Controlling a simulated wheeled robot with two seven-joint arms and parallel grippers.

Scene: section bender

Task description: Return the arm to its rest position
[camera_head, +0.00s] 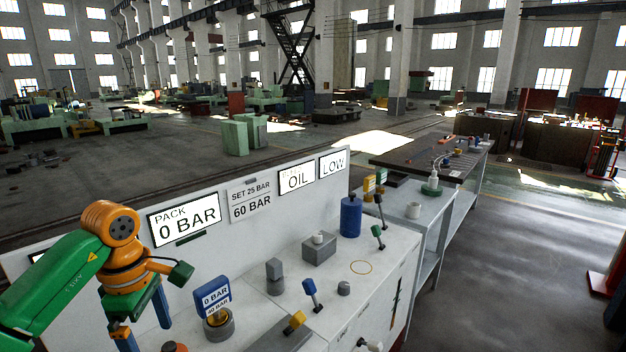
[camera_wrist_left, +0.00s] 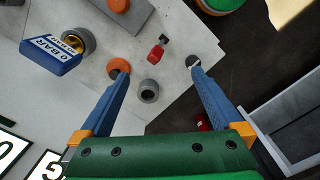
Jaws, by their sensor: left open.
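My left arm enters the head view from the left, green with orange joints. Its left gripper (camera_head: 145,325) points down over the bench's near left part, fingers apart. In the left wrist view the left gripper (camera_wrist_left: 156,66) has two spread blue fingers with nothing held between them. A grey ring-shaped knob (camera_wrist_left: 149,90) and a red-handled lever (camera_wrist_left: 156,53) lie in view below, between the fingers. A round orange knob (camera_wrist_left: 118,66) shows by the left fingertip; whether they touch I cannot tell. My right gripper is in neither view.
A gauge with a blue "0 BAR" sign (camera_head: 215,298) stands right of the gripper. Behind is a panel with a "PACK 0 BAR" display (camera_head: 184,221). A blue-headed lever (camera_head: 311,289), a blue cylinder (camera_head: 350,216) and a green-headed lever (camera_head: 377,233) stand farther right.

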